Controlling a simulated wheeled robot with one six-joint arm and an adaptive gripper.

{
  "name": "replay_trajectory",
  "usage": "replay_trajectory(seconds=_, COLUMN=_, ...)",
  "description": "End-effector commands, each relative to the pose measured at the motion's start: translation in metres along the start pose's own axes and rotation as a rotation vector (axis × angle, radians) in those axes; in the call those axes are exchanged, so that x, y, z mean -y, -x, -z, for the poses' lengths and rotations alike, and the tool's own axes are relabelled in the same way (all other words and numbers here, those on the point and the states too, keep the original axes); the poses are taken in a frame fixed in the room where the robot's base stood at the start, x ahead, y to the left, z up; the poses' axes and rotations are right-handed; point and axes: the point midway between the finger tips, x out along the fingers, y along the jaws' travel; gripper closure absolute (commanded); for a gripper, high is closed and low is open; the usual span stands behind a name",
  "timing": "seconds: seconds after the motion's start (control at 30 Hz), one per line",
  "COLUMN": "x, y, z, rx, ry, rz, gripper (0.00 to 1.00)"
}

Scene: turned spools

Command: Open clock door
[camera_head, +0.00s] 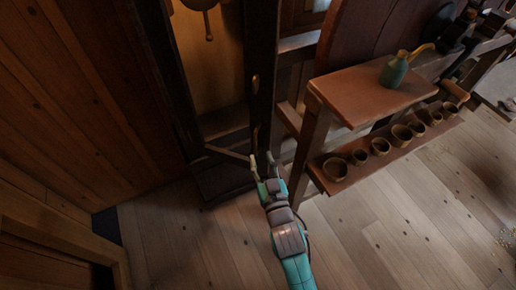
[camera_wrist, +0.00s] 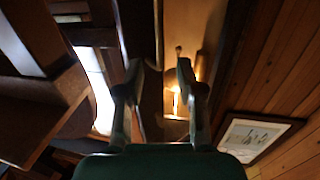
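The clock is a tall dark case with a lit tan interior (camera_head: 212,70) and a round pendulum (camera_head: 208,28) hanging inside. Its dark right upright (camera_head: 261,60) carries small brass-coloured fittings. I cannot tell whether the door is shut or ajar. My gripper (camera_head: 262,162) is low in front of this upright, near its bottom end. In the wrist view my gripper (camera_wrist: 159,72) has its two fingers apart, with a dark upright strip (camera_wrist: 148,35) and part of the lit interior (camera_wrist: 181,75) beyond the gap. No contact with the clock is clear.
A wood-panelled wall (camera_head: 75,110) is on the left. Floor is open in front. The wrist view shows a framed picture (camera_wrist: 256,137).

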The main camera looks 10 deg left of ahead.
Motion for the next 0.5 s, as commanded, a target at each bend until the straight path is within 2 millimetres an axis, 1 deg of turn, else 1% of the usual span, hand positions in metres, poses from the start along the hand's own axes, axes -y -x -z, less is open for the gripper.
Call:
replay_trajectory(seconds=0.03, x=0.000, y=0.009, z=-0.001, rx=0.002, ry=0.000, rz=0.000, gripper=0.63)
replay_trajectory(seconds=0.2, x=0.000, y=0.031, z=-0.001, rx=0.002, ry=0.000, rz=0.000, gripper=0.63)
replay_trajectory(seconds=0.33, x=0.000, y=0.040, z=-0.001, rx=0.002, ry=0.000, rz=0.000, gripper=0.63)
replay_trajectory(seconds=0.5, x=0.000, y=0.044, z=0.000, rx=0.000, ry=-0.001, rz=0.000, gripper=0.63)
